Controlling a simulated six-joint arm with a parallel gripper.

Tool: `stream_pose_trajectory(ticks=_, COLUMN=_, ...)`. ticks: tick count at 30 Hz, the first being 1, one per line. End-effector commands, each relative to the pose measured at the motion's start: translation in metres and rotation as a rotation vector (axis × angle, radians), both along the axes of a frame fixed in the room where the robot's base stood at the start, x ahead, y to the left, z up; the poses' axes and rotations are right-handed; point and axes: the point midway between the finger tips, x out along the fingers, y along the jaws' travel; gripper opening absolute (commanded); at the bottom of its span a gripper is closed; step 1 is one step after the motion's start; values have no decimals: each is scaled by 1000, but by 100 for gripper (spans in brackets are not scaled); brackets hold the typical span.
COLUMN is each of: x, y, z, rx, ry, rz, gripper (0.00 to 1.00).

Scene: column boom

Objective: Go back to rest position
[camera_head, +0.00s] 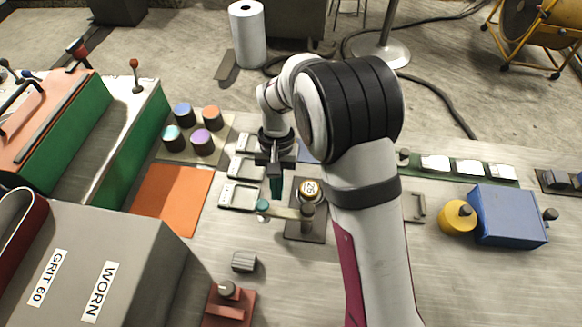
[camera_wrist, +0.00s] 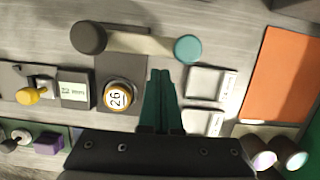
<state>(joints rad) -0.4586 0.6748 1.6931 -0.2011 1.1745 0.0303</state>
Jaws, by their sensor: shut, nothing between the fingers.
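My gripper (camera_head: 277,190) points down over the workbench with its dark green fingers together and nothing between them. In the wrist view its fingertips (camera_wrist: 161,76) reach between a round numbered dial (camera_wrist: 118,96) and some pale grey frames (camera_wrist: 210,82). A bar lever (camera_wrist: 138,43) with a dark knob at one end and a teal knob at the other lies just beyond the tips. In the head view the dial (camera_head: 310,189) sits to the right of my gripper on a dark plate (camera_head: 306,227). The height of the fingertips above the bench is hard to tell.
An orange mat (camera_head: 171,199) and several coloured knobs (camera_head: 202,142) are left of my gripper. A grey box (camera_head: 90,262) marked GRIT 60 and WORN stands front left. A blue box (camera_head: 507,215) and yellow knob (camera_head: 458,217) are right. A small ribbed grey block (camera_head: 244,262) lies in front.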

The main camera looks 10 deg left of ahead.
Motion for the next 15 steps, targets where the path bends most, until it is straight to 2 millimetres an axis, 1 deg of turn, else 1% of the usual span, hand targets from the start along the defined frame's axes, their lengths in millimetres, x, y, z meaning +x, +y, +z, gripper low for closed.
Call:
stream_pose_trajectory(ticks=3, x=32, y=0, z=-1, rx=1, ry=-3, rz=-2, gripper=0)
stream_pose_trajectory(ticks=6, x=39, y=0, z=32, rx=2, ry=-6, rz=0, gripper=0)
stream_pose_trajectory(ticks=9, x=46, y=0, z=59, rx=2, ry=-5, rz=0, gripper=0)
stream_pose_trajectory(ticks=12, x=51, y=0, z=80, rx=1, ry=-4, rz=0, gripper=0)
stream_pose_trajectory(ticks=15, x=53, y=0, z=92, rx=0, ry=-2, rz=0, gripper=0)
